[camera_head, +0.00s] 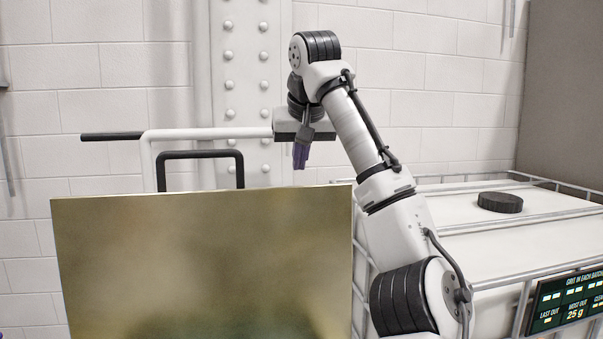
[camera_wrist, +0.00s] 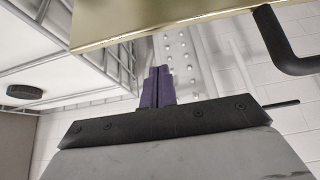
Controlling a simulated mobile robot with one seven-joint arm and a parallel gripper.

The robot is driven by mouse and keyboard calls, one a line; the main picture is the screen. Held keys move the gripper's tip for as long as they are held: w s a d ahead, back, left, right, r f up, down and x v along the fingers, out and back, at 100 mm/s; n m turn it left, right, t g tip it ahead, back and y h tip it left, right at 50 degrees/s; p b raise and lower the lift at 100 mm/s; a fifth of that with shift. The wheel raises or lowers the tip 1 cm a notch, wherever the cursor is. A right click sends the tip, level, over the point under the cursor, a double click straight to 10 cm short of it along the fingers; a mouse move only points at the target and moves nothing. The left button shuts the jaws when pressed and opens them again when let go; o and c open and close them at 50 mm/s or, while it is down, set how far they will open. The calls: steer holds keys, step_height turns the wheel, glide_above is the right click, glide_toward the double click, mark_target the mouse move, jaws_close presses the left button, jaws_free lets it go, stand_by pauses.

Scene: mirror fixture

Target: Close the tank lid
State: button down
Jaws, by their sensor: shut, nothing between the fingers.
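A large brass-coloured panel (camera_head: 200,265) stands upright in the front left of the head view. Its edge also shows at the top of the wrist view (camera_wrist: 165,20). A black U-shaped handle (camera_head: 200,155) rises behind its top edge; a black handle (camera_wrist: 285,45) shows beside the panel in the wrist view. I cannot tell whether this panel is the tank lid. My gripper (camera_head: 300,160), with purple fingers, points down above and behind the panel's upper right. Its fingers are together and empty in the wrist view (camera_wrist: 157,76). It appears apart from panel and handle.
A white caged tank (camera_head: 465,205) with a round black cap (camera_head: 500,202) stands at right; a display (camera_head: 565,302) hangs on its front. A white bar with a black grip (camera_head: 110,136) runs behind the panel. A riveted column (camera_head: 247,70) stands against the brick wall.

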steer(key=f, duration=0.1)
steer(key=s+f+p, duration=0.1)
steer(key=f, duration=0.1)
steer(key=shift+s+d+f, duration=0.1)
steer(key=shift+s+d, duration=0.05)
steer(key=shift+s, duration=0.1)
stand_by(0.4)
